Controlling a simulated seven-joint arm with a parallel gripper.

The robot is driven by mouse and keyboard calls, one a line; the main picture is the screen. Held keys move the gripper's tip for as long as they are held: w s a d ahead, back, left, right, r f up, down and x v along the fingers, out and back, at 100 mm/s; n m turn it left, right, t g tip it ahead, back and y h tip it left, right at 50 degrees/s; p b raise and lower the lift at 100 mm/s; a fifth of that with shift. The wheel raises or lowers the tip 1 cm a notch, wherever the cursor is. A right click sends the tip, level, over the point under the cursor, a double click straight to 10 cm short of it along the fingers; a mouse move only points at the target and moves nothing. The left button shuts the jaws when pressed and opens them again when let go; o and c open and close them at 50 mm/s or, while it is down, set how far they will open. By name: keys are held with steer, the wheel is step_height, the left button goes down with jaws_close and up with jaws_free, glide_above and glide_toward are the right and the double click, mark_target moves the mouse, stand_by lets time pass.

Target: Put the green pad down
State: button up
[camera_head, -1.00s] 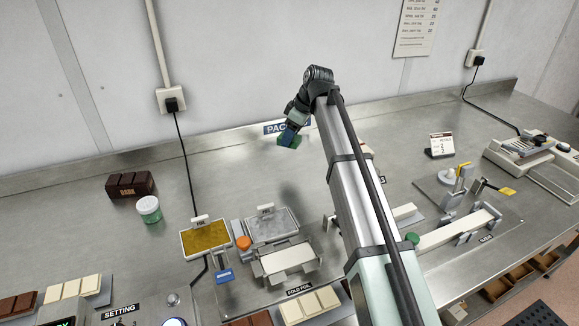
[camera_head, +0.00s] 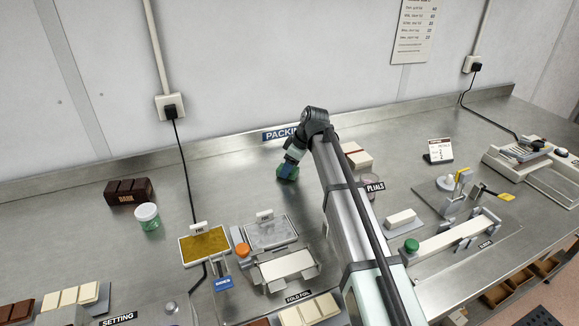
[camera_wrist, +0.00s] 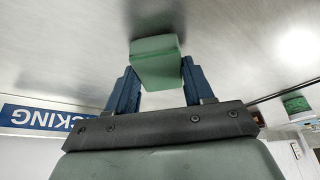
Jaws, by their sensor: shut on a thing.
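The green pad (camera_wrist: 155,62) is a small green block between the two blue fingers of my gripper (camera_wrist: 160,85) in the wrist view. In the head view my gripper (camera_head: 289,170) points down, shut on the green pad (camera_head: 287,174), low over the steel bench in front of the PACKING label (camera_head: 281,134). I cannot tell whether the pad touches the bench.
Clear steel bench lies left of my gripper. A dark brown block (camera_head: 129,191) and a green-and-white jar (camera_head: 147,216) stand further left. A gold foil tray (camera_head: 205,246) and a silver foil tray (camera_head: 270,232) are nearer the front. Pale boxes (camera_head: 355,157) stand right of my arm.

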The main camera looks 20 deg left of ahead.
steer(key=shift+f, duration=0.1)
steer(key=o, duration=1)
steer(key=v, duration=1.2)
steer(key=shift+o, duration=0.5)
